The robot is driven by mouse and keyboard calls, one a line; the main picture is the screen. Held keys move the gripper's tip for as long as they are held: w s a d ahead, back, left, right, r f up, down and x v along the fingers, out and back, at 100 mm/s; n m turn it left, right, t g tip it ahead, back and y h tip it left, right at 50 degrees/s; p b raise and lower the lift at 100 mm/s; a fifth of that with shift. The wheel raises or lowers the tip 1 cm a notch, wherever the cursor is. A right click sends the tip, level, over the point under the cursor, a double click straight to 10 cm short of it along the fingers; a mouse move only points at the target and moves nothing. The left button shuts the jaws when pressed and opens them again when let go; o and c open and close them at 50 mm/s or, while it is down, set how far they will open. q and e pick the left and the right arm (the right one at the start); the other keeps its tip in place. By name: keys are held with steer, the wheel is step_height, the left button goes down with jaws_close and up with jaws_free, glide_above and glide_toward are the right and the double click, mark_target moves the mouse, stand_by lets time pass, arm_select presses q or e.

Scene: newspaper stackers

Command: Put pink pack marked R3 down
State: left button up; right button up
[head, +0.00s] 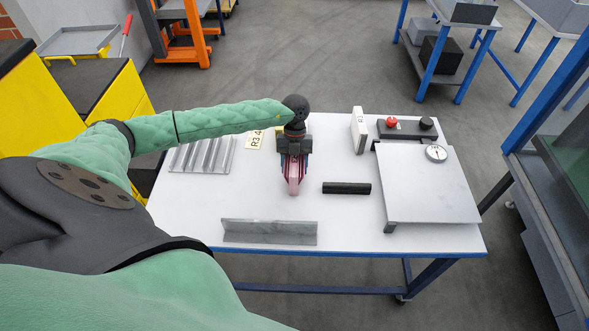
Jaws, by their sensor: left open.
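My left gripper (294,158) is over the middle of the white table, pointing down, its jaws open. The pink pack (294,184) is directly below and between the jaws, narrow edge towards me; the gripper hides its upper part. It looks upright, but I cannot tell whether it touches the tabletop, and no marking on it is readable. A pale card marked R3 (255,141) lies left of the gripper. My right gripper is not in view.
The white table (184,210) holds a ribbed metal rack (203,155), a grey angle bar (269,232), a black bar (346,188), an upright white pack (358,131) and a grey plate (428,185) with a dial. Bare tabletop lies left of the pink pack.

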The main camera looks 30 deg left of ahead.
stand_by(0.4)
arm_select(q)
steer(key=c, duration=1.1)
jaws_close()
